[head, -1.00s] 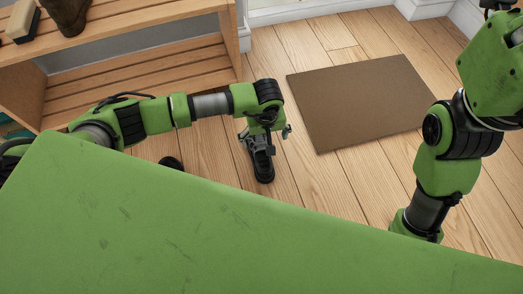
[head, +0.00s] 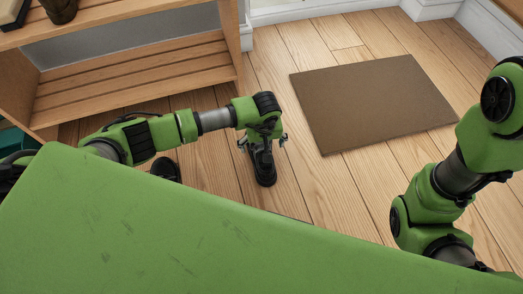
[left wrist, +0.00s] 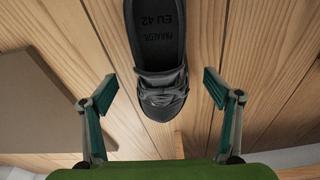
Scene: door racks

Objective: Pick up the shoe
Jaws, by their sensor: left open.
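A dark shoe (head: 265,174) lies on the wooden floor under my left gripper (head: 262,143). In the left wrist view the shoe (left wrist: 160,62) is dark grey with a knotted band across its front and "EU 42" printed inside. My left gripper (left wrist: 159,92) is open, with one finger on each side of the shoe's toe end and visible gaps; nothing is held. A second dark shoe (head: 165,169) lies to the left, partly hidden by my body. My right arm shows at the right, but its gripper is out of view.
A wooden slatted rack (head: 135,82) stands at the upper left, with dark footwear (head: 60,8) on its upper shelf. A flat brown mat (head: 372,103) lies on the floor to the right of the shoe. Bare floor lies between the shoe and the mat.

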